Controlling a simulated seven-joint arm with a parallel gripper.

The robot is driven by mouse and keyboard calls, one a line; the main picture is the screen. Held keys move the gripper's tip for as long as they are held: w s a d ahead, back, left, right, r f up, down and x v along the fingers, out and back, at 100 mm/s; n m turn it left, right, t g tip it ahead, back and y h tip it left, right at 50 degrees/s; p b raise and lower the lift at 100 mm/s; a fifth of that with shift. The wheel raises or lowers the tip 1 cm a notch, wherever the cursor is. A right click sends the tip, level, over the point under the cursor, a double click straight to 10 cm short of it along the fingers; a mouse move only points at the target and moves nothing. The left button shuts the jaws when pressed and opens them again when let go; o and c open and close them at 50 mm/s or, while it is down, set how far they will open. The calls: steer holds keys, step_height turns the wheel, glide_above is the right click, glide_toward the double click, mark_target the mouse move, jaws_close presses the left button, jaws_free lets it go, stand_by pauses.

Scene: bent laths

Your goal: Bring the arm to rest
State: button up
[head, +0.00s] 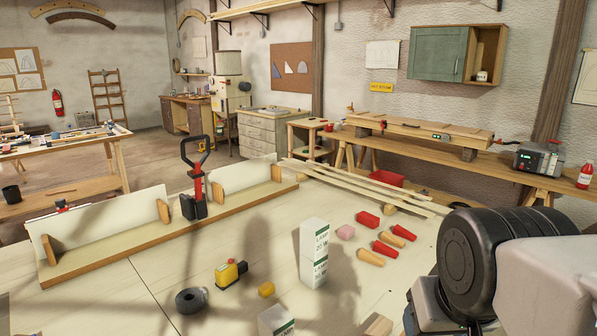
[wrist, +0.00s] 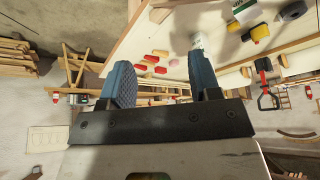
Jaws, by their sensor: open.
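My gripper (wrist: 160,62) shows in the wrist view as two blue, textured fingers on a dark bar. The fingers stand well apart with nothing held between them. The picture there is turned upside down, with the worktable's objects beyond the fingers. In the head view, dark and grey parts of my arm fill the lower right corner, over the right side of the worktable (head: 130,285). My fingers cannot be made out in that view.
A board with wooden blocks (head: 125,255) and a red-black clamp (head: 196,190) lies left. Pale laths (head: 350,186) lie at the back. Table front left is clear.

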step_height(320, 180, down, 7)
steer(key=w+g, duration=0.1)
steer(key=g, duration=0.1)
steer(key=shift+d+f, duration=0.15)
